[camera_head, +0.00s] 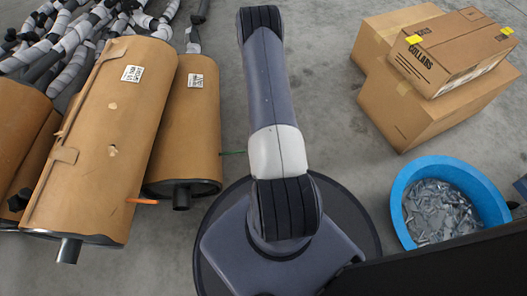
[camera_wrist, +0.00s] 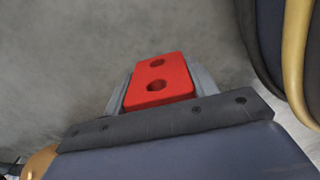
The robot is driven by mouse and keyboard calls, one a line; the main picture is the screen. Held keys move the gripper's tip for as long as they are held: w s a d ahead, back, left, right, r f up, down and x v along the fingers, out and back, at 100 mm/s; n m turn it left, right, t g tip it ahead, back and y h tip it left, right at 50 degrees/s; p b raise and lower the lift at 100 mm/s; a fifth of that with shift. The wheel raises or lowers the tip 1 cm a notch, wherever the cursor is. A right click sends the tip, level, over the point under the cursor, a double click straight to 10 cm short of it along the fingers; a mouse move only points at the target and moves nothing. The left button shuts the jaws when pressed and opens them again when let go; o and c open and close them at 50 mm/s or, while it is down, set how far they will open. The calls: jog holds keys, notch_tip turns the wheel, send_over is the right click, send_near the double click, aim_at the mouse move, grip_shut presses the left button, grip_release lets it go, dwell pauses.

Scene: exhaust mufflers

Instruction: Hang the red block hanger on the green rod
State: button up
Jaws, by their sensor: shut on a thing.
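The red block hanger (camera_wrist: 172,78) is a red block with two round holes, seen in the wrist view. My gripper (camera_wrist: 160,88) is shut on it, one grey finger on each side. Neither gripper nor block shows in the head view, where my arm covers the middle. A thin green rod (camera_head: 233,153) sticks out to the right beside the shorter brown muffler (camera_head: 188,120); its right end meets the outline of my arm, so its tip may be hidden. No green rod shows in the wrist view.
An orange rod (camera_head: 142,201) sticks out near the large wrapped muffler (camera_head: 100,140). Grey wrapped pipes (camera_head: 75,40) lie at the back left. Cardboard boxes (camera_head: 430,100) and a blue tub (camera_head: 403,215) of metal pieces stand right. Floor between my arm and the boxes is clear.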

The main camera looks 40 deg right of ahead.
aim_at(234, 153)
jog(key=shift+s+f+n, duration=0.3)
jog(key=shift+s+f, duration=0.3)
jog(key=shift+f, duration=0.1)
jog(key=shift+w+a+f+p, duration=0.1)
jog(key=shift+w+a+p, duration=0.1)
jog(key=shift+w+a, duration=0.95)
jog(key=shift+w+a+f+p, duration=0.15)
jog(key=shift+w+a, duration=0.55)
jog(key=shift+a, duration=0.9)
jog(key=shift+w+a+f+p, duration=0.1)
jog(key=shift+w+a+p, duration=0.15)
jog(key=shift+w+a, duration=0.9)
jog(key=shift+w+a+b, duration=0.2)
jog(key=shift+a+b, duration=0.3)
jog(key=shift+a, duration=0.2)
jog(key=shift+r, duration=0.1)
jog(key=o, duration=1.1)
notch_tip(234, 153, up, 11)
jog(key=p, duration=0.4)
